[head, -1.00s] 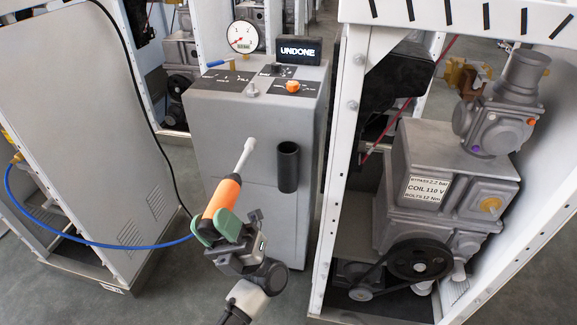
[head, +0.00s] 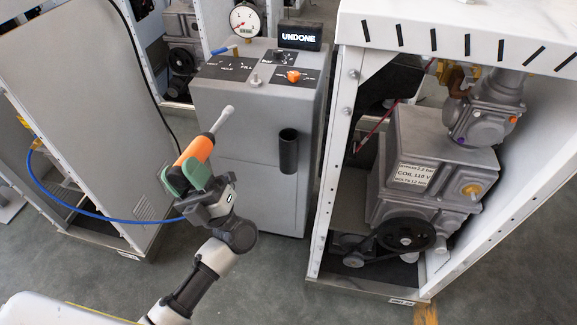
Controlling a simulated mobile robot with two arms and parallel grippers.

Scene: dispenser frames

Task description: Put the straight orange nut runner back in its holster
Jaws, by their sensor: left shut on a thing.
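The straight orange nut runner (head: 198,150) has an orange body and a grey shaft with a socket tip that points up and to the right. My left gripper (head: 188,178), with green fingers, is shut on its lower body. The blue hose runs to the tool's lower end. The holster (head: 288,152) is a dark open-topped tube on the front of the grey cabinet (head: 240,120). The nut runner is to the left of the holster in the picture and apart from it, tilted. My right gripper is out of view.
A display (head: 300,37) reading UNDONE, a gauge (head: 245,20) and an orange knob (head: 293,76) are on the cabinet top. A blue hose (head: 90,213) trails left. A white frame (head: 335,160) with machinery stands right; a grey panel (head: 90,120) stands left.

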